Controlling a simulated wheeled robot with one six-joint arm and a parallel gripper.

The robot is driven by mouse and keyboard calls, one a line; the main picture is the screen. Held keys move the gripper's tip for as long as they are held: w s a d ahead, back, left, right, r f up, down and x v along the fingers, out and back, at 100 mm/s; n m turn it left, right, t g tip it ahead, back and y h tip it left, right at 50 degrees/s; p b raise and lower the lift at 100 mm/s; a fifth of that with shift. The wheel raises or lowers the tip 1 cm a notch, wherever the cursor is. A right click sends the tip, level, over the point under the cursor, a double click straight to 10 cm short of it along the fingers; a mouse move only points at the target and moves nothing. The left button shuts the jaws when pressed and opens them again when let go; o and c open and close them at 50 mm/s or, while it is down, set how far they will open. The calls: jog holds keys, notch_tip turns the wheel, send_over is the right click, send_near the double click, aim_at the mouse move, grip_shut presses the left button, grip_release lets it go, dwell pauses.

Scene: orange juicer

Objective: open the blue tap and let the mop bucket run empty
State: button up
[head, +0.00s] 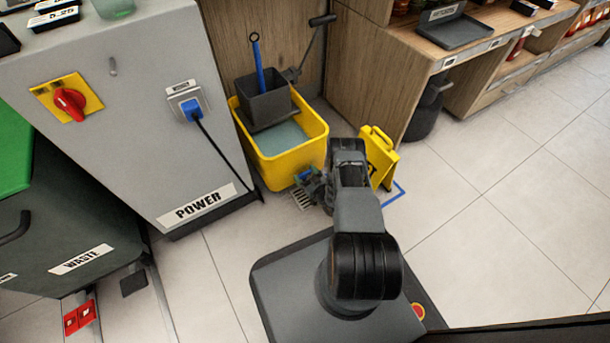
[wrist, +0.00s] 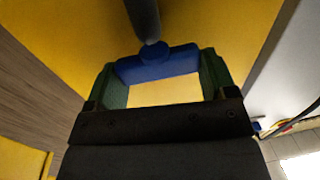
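The yellow mop bucket (head: 292,165) stands against the wooden panel, with grey-green water (head: 283,138) inside. A grey wringer (head: 266,105) sits on it. My gripper (head: 312,182) is low at the bucket's front right side. In the wrist view the blue tap handle (wrist: 158,64) lies crosswise between my green fingertips (wrist: 160,82), its ends against both fingers, in front of the yellow bucket wall (wrist: 70,35). A dark grey rod-like part (wrist: 143,15) runs up from the handle. The tap's outlet is hidden, and no flowing water shows.
A floor drain grate (head: 302,198) lies below my gripper. A yellow floor sign (head: 379,155) stands close to the right of my arm. The grey power cabinet (head: 130,120) with its cable is left of the bucket. The tiled floor at right is clear.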

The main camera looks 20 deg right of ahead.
jog(key=c, duration=0.4)
dwell(1.0)
jog(key=o, duration=0.9)
